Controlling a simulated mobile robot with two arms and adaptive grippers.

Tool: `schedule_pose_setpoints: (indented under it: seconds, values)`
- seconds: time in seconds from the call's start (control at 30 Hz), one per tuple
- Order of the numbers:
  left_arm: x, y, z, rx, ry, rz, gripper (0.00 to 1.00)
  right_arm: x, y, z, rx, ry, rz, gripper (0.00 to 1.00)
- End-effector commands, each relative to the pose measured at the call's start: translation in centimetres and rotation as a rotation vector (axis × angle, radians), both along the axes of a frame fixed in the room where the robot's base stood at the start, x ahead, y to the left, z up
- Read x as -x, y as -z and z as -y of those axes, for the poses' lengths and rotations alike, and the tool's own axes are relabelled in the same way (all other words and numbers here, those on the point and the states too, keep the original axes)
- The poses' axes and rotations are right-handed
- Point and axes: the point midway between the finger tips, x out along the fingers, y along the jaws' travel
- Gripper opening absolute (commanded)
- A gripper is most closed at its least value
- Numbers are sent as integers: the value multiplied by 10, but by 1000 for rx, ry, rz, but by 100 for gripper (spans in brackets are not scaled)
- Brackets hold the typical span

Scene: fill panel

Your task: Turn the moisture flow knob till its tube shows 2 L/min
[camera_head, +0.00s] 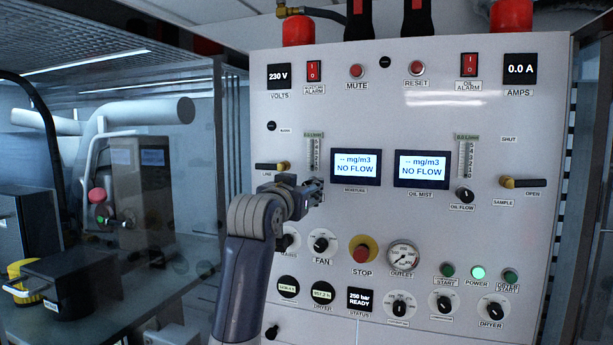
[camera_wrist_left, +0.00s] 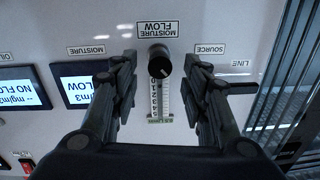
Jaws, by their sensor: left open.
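The moisture flow knob (camera_wrist_left: 159,61) is black and round, and sits under its MOISTURE FLOW label in the upside-down left wrist view. My left gripper (camera_head: 313,189) is open at the panel, with one finger on each side of the knob; contact cannot be told. In the head view the gripper and arm hide the knob. The moisture flow tube (camera_head: 313,153) is a clear scaled tube above the gripper; it also shows in the left wrist view (camera_wrist_left: 160,100). Its reading is too small to tell. The moisture display (camera_head: 356,167) reads "-- mg/m3 NO FLOW". My right gripper is out of view.
The line valve handle (camera_head: 270,166) is close left of my gripper. The oil mist display (camera_head: 421,169) and oil flow knob (camera_head: 464,195) are to the right. The stop button (camera_head: 362,252) and fan knob (camera_head: 321,244) are below.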

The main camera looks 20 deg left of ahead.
Motion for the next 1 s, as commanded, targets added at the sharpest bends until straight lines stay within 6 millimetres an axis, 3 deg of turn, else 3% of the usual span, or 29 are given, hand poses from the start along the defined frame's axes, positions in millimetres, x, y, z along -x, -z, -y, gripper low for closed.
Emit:
schedule_pose_setpoints:
  seconds: [0.2,0.57,0.77,1.0]
  values:
    - [-22,-1,0,1,0,-2,42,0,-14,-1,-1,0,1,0]
    - [-26,1,0,0,0,0,42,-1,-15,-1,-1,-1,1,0]
    - [-26,1,0,0,0,0,0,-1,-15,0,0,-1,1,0]
    - [-26,1,0,5,0,0,0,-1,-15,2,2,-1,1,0]
